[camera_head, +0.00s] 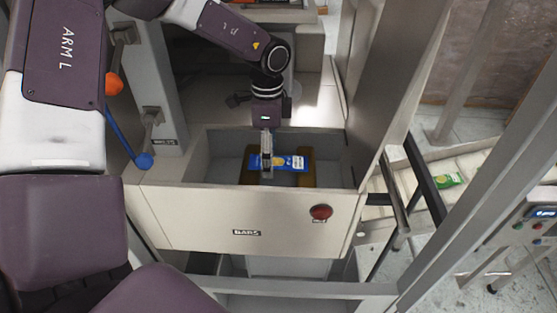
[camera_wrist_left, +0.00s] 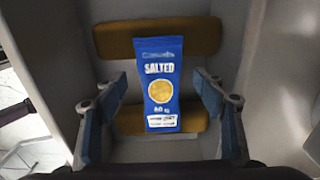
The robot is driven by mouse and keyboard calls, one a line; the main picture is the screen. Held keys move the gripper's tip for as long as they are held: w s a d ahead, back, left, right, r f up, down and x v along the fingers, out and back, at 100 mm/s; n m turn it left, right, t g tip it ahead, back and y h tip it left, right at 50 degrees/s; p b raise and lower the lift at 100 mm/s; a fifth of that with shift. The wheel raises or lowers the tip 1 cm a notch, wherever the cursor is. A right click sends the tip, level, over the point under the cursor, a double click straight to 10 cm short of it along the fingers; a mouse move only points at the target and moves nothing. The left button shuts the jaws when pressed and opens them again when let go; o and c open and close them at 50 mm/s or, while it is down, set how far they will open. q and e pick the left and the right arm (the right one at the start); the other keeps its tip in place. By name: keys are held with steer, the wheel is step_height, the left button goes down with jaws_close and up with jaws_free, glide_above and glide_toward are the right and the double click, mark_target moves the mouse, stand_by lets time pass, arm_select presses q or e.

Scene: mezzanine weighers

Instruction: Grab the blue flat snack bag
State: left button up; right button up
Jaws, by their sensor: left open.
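The blue flat snack bag (camera_head: 291,163) lies in a beige bin (camera_head: 330,172). In the left wrist view the bag (camera_wrist_left: 160,85) reads "SALTED" and rests across two tan pads (camera_wrist_left: 200,38). My left gripper (camera_head: 267,165) reaches down into the bin from above, over the left part of the bag. In the left wrist view its two fingers (camera_wrist_left: 160,120) are spread wide, one on each side of the bag, with a gap between each finger and the bag. The gripper hides part of the bag in the head view. My right gripper is not in view.
The bin's walls stand close around my left gripper. Its front panel carries a red button (camera_head: 321,212) and a label. A blue-tipped lever (camera_head: 144,160) and an orange knob (camera_head: 113,84) are at the left. A green packet (camera_head: 449,181) lies on a conveyor at the right.

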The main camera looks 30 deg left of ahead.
arm_select(q)
steer(key=c, duration=1.4)
steer(key=shift+r, duration=0.1)
